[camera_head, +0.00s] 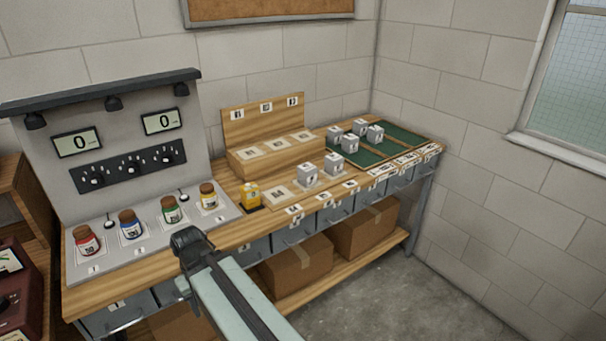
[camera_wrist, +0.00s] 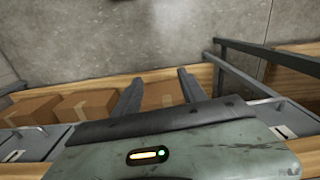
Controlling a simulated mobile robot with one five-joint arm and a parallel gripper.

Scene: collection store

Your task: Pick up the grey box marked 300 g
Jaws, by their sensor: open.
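Several small grey boxes stand on the wooden bench in the head view. Two, a left one (camera_head: 308,174) and a right one (camera_head: 334,164), stand on pale pads near the front. The others, among them a front one (camera_head: 349,144) and a right one (camera_head: 375,133), stand on a green mat (camera_head: 405,142). Their marks are too small to read, so I cannot tell which says 300 g. My gripper (camera_wrist: 160,90) is open and empty in the wrist view, its fingers apart beside the bench front. The head view shows my arm, but not the fingers clearly. No grey box shows in the wrist view.
A yellow box (camera_head: 250,195) stands left of the pads. Several jars, such as a red one (camera_head: 86,240), stand on a grey panel. A wooden stepped stand (camera_head: 262,126) is behind. Cardboard boxes (camera_head: 297,266) fill the lower shelf. Floor (camera_head: 400,290) in front is clear.

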